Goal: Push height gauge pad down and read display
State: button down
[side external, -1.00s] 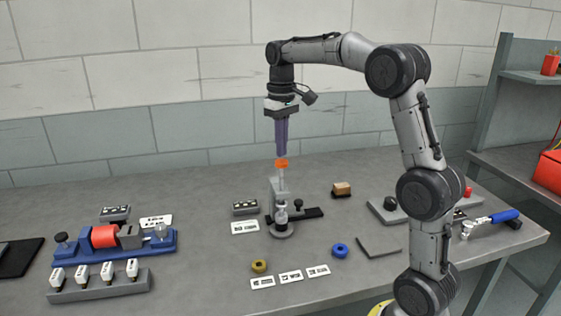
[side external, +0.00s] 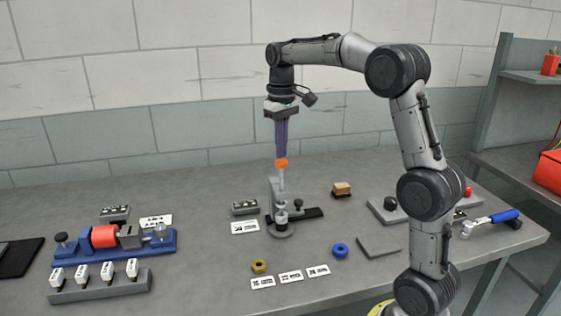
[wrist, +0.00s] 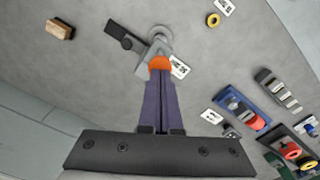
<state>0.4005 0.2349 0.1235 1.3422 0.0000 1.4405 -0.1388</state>
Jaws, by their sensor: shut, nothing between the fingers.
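The height gauge (side external: 281,212) stands near the middle of the bench, with a grey upright, a round foot and a thin rod. An orange pad (side external: 281,163) sits at the top of the rod; it also shows in the wrist view (wrist: 160,63). My gripper (side external: 281,157) points straight down with its purple fingers closed and empty. Its fingertips are right above the orange pad and appear to touch it. A small dark box with light marks (side external: 245,207), possibly the display, lies left of the gauge. Its reading is too small to make out.
A blue fixture with a red cylinder (side external: 115,240) and a grey rack of white blocks (side external: 99,286) stand at left. Yellow (side external: 259,266) and blue (side external: 340,250) rings lie in front, near white cards (side external: 290,275).

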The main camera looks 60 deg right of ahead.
aim_at(282, 161)
jog(key=shift+f, duration=2.4)
dwell(0.9)
jog(key=shift+r, duration=3.5)
